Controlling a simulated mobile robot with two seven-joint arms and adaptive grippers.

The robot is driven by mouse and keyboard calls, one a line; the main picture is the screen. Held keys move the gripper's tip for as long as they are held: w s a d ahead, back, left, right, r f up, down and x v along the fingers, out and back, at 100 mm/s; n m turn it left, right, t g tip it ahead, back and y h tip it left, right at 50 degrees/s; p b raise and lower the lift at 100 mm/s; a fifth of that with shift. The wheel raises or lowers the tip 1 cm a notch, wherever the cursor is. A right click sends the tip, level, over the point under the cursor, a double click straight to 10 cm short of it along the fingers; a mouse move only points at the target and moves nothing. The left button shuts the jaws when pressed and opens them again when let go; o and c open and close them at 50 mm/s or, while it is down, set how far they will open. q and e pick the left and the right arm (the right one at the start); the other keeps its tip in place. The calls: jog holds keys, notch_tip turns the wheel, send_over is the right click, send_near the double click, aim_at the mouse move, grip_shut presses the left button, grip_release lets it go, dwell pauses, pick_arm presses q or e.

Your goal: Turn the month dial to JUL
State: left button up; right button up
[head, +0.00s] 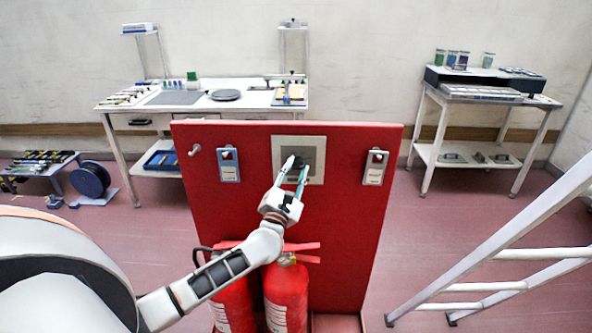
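A dial plate (314,144), pale and square with a dark grey middle, is mounted near the top of a red panel (245,205). My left gripper (297,165) reaches up in front of it. Its two fingers are apart, one on each side of the dark middle, and their tips overlap it in the picture. A small dark part shows between the tips; I cannot tell whether they touch it. The month lettering and the pointer are too small or hidden behind the fingers to read. My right gripper is not in view.
Grey tags (228,164) and (375,167) flank the plate on the panel. Red fire extinguishers (286,295) stand below, close to my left forearm. A white ladder-like frame (500,235) is at the right. A workbench (245,92) and a side table (480,95) stand behind.

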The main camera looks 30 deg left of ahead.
pick_arm(q)
jog(key=shift+o, duration=1)
jog(key=shift+s, duration=0.1)
jog(key=v, duration=1.1)
jog(key=shift+s, duration=0.35)
jog(key=shift+d+f, duration=0.2)
